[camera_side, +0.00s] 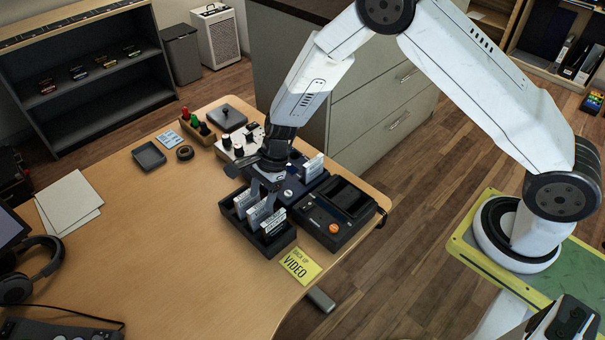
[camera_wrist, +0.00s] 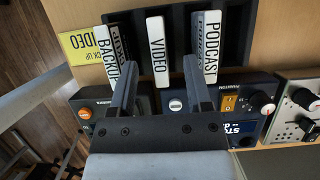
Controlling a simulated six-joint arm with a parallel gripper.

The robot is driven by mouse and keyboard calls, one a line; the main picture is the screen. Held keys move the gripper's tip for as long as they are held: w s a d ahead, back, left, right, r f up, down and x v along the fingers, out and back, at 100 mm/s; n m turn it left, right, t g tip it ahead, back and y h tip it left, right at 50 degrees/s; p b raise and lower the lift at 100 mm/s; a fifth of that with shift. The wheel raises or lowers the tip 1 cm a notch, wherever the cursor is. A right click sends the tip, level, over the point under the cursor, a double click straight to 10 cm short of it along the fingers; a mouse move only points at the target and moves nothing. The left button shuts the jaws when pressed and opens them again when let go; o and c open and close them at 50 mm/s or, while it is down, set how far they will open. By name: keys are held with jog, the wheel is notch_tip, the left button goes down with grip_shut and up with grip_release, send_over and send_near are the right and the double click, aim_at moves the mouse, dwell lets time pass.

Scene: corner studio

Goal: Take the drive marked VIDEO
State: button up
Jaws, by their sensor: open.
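The white-labelled VIDEO drive (camera_wrist: 157,45) stands upright in a black rack (camera_wrist: 228,50), between the BACKUP drive (camera_wrist: 107,55) on its left and the PODCAST drive (camera_wrist: 205,40) on its right in the wrist view. My gripper (camera_wrist: 159,66) is open, with one finger on each side of the VIDEO drive's lower end in that view. In the side view my gripper (camera_side: 264,190) points down at the rack (camera_side: 270,246). The VIDEO drive appears as the middle one (camera_side: 258,214), but its label is too small to read. I cannot tell whether the fingers touch anything.
A yellow note (camera_side: 300,265) reading "BACK UP VIDEO" lies beside the rack. A dark device with an orange knob (camera_side: 335,213) stands right of it. A blue device (camera_side: 300,185) and a white knobbed box (camera_side: 238,142) stand behind. The table's left-middle (camera_side: 160,235) is clear.

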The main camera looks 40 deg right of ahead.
aim_at(260, 204)
jog(key=shift+f, duration=0.1)
jog(key=shift+x, duration=2.5)
grip_shut()
